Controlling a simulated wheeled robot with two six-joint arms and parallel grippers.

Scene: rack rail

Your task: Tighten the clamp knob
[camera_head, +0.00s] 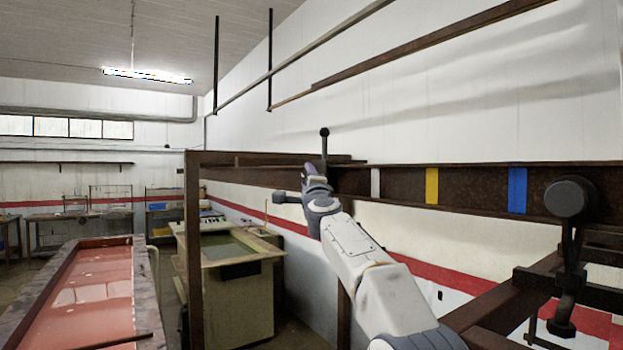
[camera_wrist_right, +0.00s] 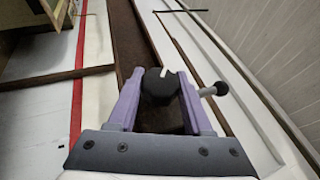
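In the right wrist view the clamp knob (camera_wrist_right: 160,88) is a round black knob with a white mark on its rim. A thin lever with a dark ball end (camera_wrist_right: 220,88) sticks out to its right. My right gripper (camera_wrist_right: 161,74) has a purple finger on each side of the knob, and the fingers appear to touch it. In the head view my right gripper (camera_head: 317,180) is at the dark rail (camera_head: 390,185) and hides the knob. The lever's ball (camera_head: 324,131) shows upright above it. My left gripper is not in view.
A large black ball-ended part (camera_head: 572,197) stands near at the right, by dark brown beams (camera_head: 520,300). The rail carries white, yellow (camera_head: 432,186) and blue (camera_head: 517,190) bands. A red-topped trough (camera_head: 85,300) and a tank (camera_head: 235,275) stand at the left.

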